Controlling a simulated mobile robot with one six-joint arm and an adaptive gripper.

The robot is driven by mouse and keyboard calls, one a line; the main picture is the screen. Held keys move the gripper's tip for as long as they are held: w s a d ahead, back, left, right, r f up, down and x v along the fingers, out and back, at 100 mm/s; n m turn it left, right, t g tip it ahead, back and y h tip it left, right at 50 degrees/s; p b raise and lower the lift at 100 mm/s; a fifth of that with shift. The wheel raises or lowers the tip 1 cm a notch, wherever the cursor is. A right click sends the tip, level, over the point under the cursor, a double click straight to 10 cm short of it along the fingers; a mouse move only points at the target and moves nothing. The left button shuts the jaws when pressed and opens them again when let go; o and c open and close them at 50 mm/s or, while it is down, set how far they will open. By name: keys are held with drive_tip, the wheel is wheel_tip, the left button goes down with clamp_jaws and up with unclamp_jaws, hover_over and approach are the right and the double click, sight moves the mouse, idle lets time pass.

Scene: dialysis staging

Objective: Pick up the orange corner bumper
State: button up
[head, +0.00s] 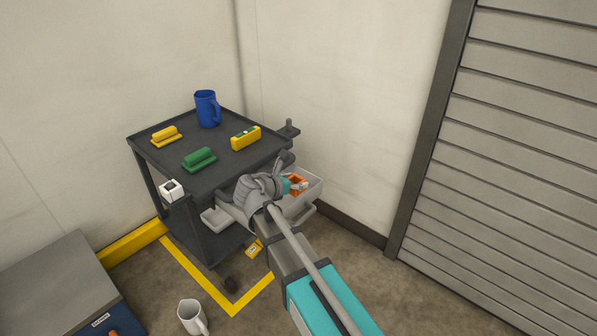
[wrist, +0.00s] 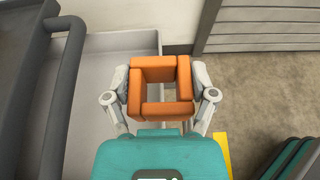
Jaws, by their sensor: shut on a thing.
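The orange corner bumper (wrist: 161,110) is a square frame with an open middle, seen in the wrist view between the two grey fingers of my gripper (wrist: 160,95). My gripper is shut on it, with one finger at its left side and one at its right. In the head view the orange bumper (head: 297,182) shows small at the end of my arm, partly hidden by my gripper (head: 299,186). It appears over or beside the pale grey bin (head: 313,193) on the cart's right side. I cannot tell its exact height above the bin.
The cart's dark handle bar (wrist: 62,100) runs left of my gripper.

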drive_tip(key=shift+s+d+r+p, duration=0.1)
drive_tip(key=shift+s+r+p, duration=0.2)
drive_tip(key=shift+s, duration=0.4)
drive_tip(key=shift+s+d+r+p, duration=0.15)
drive_tip(key=shift+s+r, duration=0.2)
drive_tip(key=shift+s, duration=0.4)
drive_tip(key=shift+s+d+r+p, duration=0.1)
drive_tip(key=shift+s+r+p, duration=0.2)
drive_tip(key=shift+s, duration=0.4)
